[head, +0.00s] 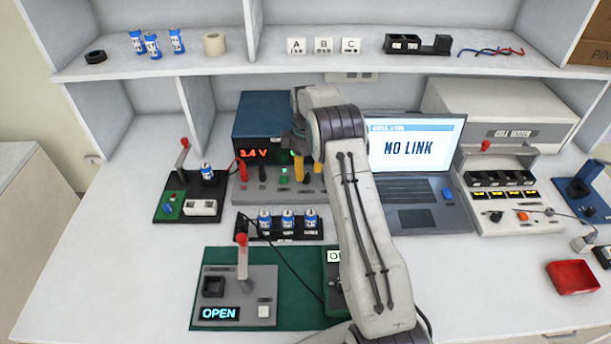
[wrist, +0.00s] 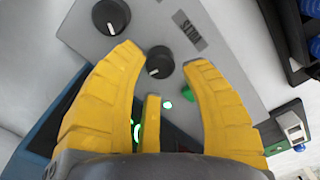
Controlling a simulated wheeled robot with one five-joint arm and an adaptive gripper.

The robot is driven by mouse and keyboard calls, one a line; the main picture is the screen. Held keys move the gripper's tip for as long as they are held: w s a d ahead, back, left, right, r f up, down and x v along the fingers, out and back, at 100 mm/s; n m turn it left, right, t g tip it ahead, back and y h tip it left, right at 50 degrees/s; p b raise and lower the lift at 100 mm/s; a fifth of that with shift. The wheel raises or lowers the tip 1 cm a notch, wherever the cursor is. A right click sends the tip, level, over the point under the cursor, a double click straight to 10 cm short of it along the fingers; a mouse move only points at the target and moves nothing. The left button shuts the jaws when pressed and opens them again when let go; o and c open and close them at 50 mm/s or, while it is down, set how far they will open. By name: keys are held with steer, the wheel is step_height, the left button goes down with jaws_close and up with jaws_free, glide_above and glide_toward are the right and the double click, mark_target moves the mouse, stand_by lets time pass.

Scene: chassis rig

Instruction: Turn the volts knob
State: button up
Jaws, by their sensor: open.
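The power supply (head: 262,112) is a blue box at the back of the bench, with a red readout of 3.4 V (head: 253,154). Its grey front panel (wrist: 225,55) fills much of the wrist view. Two round black knobs with white pointer marks show there: one between my fingertips (wrist: 160,62), one at the top left (wrist: 111,16). My gripper (wrist: 166,58) has yellow fingers spread open on either side of the nearer knob, with no clear contact. In the head view my gripper (head: 299,168) is in front of the supply, partly hidden by my arm.
A green light (wrist: 168,104) and a green button (wrist: 187,93) lie close to my fingers. A laptop (head: 415,150) reading NO LINK stands right of my arm. A battery holder (head: 280,236) and a green mat (head: 210,256) lie in front. A shelf (head: 200,60) hangs behind.

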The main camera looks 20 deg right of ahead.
mark_target(306, 175)
steer(key=shift+f, duration=1.6)
jaws_close()
